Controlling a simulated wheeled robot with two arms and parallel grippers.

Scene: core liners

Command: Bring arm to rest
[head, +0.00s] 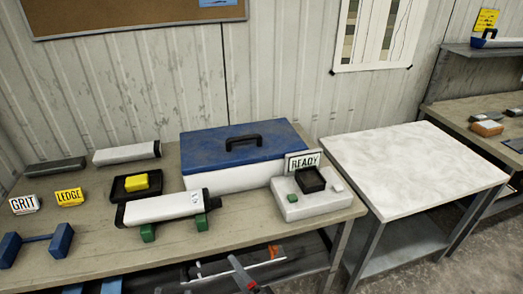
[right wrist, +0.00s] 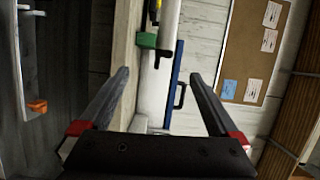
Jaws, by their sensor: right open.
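My right gripper (head: 240,273) is low at the bottom of the head view, in front of the workbench's front edge, and shows only in part there. In the right wrist view its two dark fingers with red parts at their bases (right wrist: 158,75) stand wide apart with nothing between them. The gripper is apart from the bench and the things on it. My left gripper is not in view.
The bench (head: 90,252) holds a white core tube (head: 163,208) on green supports, a yellow block (head: 137,183) in a black tray, a blue-lidded box (head: 235,150) and a READY sign (head: 303,162). A white-topped table (head: 415,165) at right is bare.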

